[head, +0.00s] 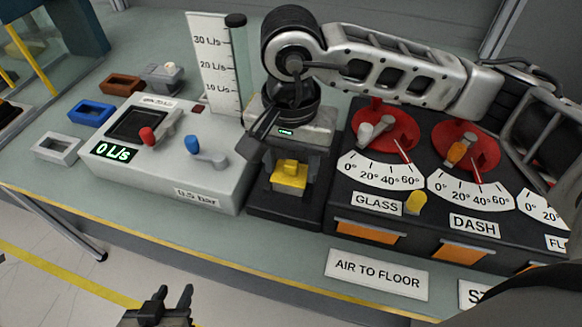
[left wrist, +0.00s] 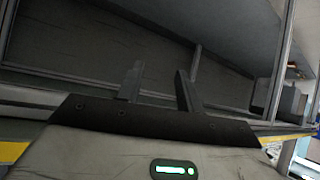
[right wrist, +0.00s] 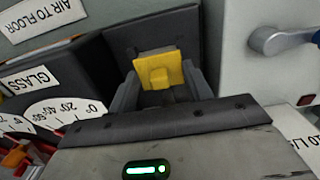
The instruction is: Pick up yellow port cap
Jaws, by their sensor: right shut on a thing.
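The yellow port cap (head: 290,177) is a square plate with a raised knob, at the front of a dark block (head: 284,212) between the grey meter box and the black panel. My right gripper (head: 289,165) reaches down to it from above and is shut on it. In the right wrist view the cap (right wrist: 158,70) sits between the two fingers (right wrist: 163,88), against a dark face. I cannot tell whether it is still seated there. My left gripper (head: 170,303) is low at the picture's bottom, in front of the table, with its fingers (left wrist: 160,85) apart and empty.
A grey meter box (head: 170,150) with red and blue levers stands left. The black panel (head: 440,215) right carries red dials and a yellow knob (head: 416,202). Blue (head: 91,111), white (head: 57,148) and brown (head: 122,84) trays lie at the far left.

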